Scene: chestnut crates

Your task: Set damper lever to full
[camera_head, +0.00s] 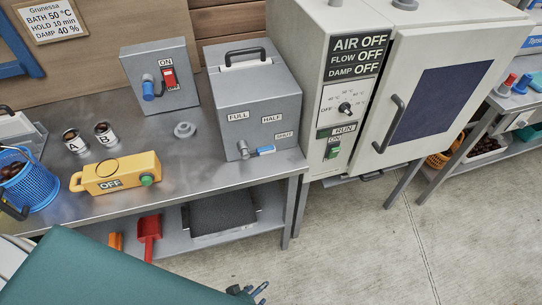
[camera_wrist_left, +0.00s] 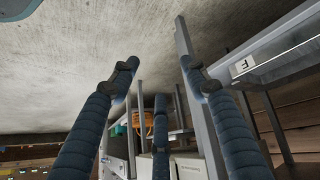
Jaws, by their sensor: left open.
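The damper box (camera_head: 255,108) is a grey box with a black top handle, standing on the steel bench in the head view. Its front carries the labels FULL, HALF and SHUT. The damper lever (camera_head: 265,150) has a blue grip and points right, just below the SHUT label, from a pivot at the lower left. My left gripper (camera_wrist_left: 160,75) is open and empty, its dark blue padded fingers spread in the left wrist view. In the head view its fingertips (camera_head: 250,292) show at the bottom edge, below and apart from the lever. My right gripper is out of view.
The cream cabinet (camera_head: 395,30) right of the bench shows AIR OFF, FLOW OFF, DAMP OFF. A grey switch box (camera_head: 148,60), yellow OFF unit (camera_head: 118,172), cups and blue basket (camera_head: 28,185) stand left. The concrete floor (camera_head: 370,240) before the bench is clear.

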